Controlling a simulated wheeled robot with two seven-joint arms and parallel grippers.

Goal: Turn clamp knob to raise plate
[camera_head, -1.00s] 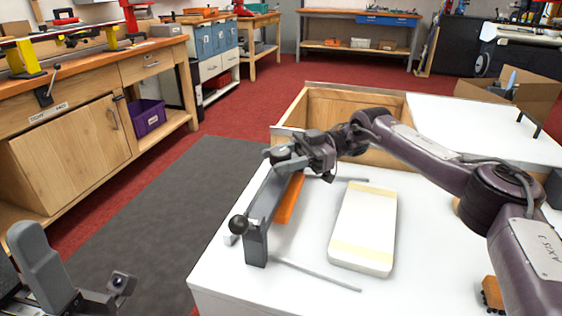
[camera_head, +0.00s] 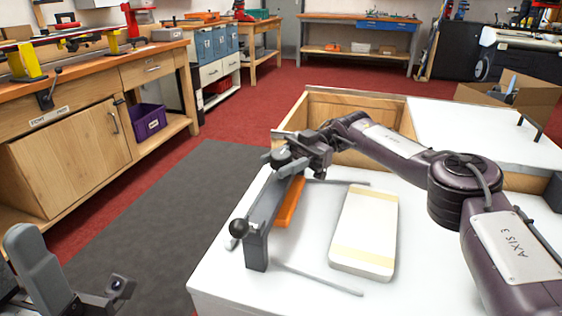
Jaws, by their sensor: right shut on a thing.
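The grey clamp frame (camera_head: 257,243) stands on the white bench top, with an orange plate (camera_head: 290,204) along its right side. A black ball (camera_head: 239,228) sits at its near end. My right gripper (camera_head: 287,157) is at the top of the clamp's far part, shut on the clamp knob, which the fingers mostly hide. A white block with yellow bands (camera_head: 364,233) lies flat to the right of the clamp. Part of my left gripper (camera_head: 95,296) shows at the lower left, away from the clamp; its finger opening is unclear.
The white bench top (camera_head: 232,283) is clear at its near side. Thin grey rods (camera_head: 318,278) lie beside the clamp. An open wooden compartment (camera_head: 352,104) is behind. A wooden workbench (camera_head: 75,150) stands at the left, beyond a dark mat (camera_head: 150,235).

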